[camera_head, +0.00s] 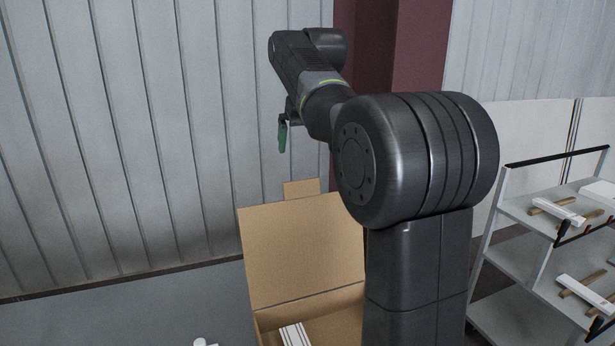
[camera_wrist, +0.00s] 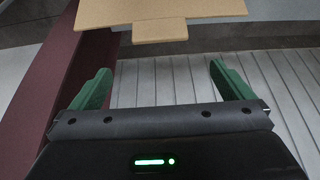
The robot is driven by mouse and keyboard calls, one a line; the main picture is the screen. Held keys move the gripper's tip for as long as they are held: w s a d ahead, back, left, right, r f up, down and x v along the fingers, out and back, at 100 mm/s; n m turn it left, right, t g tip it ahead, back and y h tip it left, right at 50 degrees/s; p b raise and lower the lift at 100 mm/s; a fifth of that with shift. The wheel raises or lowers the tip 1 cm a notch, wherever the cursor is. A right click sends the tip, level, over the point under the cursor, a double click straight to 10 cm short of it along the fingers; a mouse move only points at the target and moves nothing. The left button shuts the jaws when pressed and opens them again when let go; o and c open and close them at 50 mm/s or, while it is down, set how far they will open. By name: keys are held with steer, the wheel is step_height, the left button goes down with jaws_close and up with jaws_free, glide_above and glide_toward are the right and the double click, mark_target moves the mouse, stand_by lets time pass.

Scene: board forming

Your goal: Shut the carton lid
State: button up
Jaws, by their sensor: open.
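The cardboard carton (camera_head: 335,300) stands low in the head view, partly hidden behind my arm. Its lid (camera_head: 300,245) stands up, open, with a small tab (camera_head: 301,188) on its top edge. White pieces (camera_head: 296,335) lie inside the carton. My gripper (camera_head: 283,137) is above and behind the lid, apart from it; one green finger shows clearly there. In the wrist view my gripper (camera_wrist: 160,85) has its two green fingers wide apart with nothing between them. The lid's edge (camera_wrist: 160,10) and its tab (camera_wrist: 160,31) show beyond the fingers at the top.
A grey shelf cart (camera_head: 540,230) with white and brown pieces stands at the right. A ribbed grey wall (camera_head: 150,130) and a dark red column (camera_head: 420,50) are behind the carton. A small white object (camera_head: 204,342) shows at the bottom edge, left of the carton.

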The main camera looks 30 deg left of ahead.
mark_target(302, 181)
steer(key=p+x, duration=0.1)
steer(key=x, duration=1.2)
steer(key=shift+f+p, duration=0.2)
steer(key=shift+p, duration=0.1)
steer(key=shift+c, duration=0.2)
steer(key=c, duration=1.1)
